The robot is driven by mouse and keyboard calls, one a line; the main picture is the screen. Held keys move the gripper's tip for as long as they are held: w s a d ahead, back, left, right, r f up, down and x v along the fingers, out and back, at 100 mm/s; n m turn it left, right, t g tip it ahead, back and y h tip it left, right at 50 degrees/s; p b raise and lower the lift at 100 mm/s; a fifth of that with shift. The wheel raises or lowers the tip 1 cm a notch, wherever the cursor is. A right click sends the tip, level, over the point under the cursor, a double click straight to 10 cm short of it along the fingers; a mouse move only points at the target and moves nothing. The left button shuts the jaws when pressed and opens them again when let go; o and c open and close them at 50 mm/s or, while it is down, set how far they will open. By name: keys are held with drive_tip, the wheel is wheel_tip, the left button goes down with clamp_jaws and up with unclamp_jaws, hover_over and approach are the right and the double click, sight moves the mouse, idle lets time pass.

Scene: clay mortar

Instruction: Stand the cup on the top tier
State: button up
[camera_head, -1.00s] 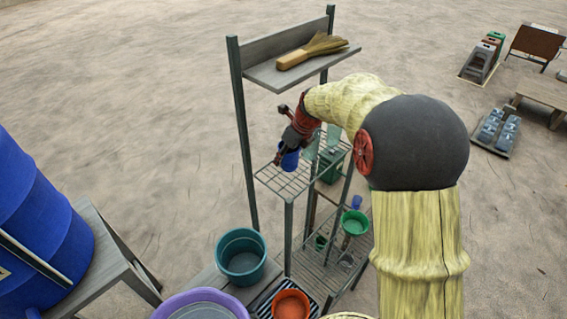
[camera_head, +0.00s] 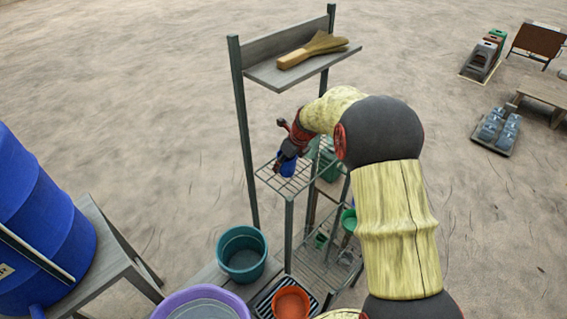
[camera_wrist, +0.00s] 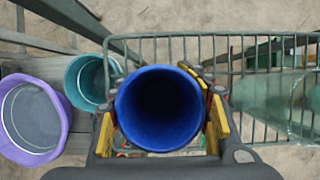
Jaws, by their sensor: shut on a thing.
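A blue cup (camera_head: 288,167) is held in my gripper (camera_head: 279,162), which is shut on it at the wire tier of the rack. In the wrist view the cup (camera_wrist: 160,108) is seen from above with its mouth up and looks empty. My gripper's yellow pads (camera_wrist: 160,125) touch it on both sides. The wire tier (camera_head: 285,184) is below the cup; I cannot tell whether the base touches it. A higher wooden shelf (camera_head: 290,72) carries a brush (camera_head: 312,48).
A teal bucket (camera_head: 242,254), a purple basin (camera_head: 200,302) and an orange bowl (camera_head: 290,303) sit below at the front. A rack post (camera_head: 242,130) rises on the left. A blue barrel (camera_head: 40,225) stands far left.

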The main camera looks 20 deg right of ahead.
drive_tip(key=shift+f, duration=0.2)
drive_tip(key=o, duration=1.2)
drive_tip(key=shift+r, duration=0.1)
drive_tip(key=shift+c, duration=0.2)
drive_tip(key=v, duration=1.2)
drive_tip(key=shift+r+b, duration=0.1)
drive_tip(key=shift+b, duration=0.3)
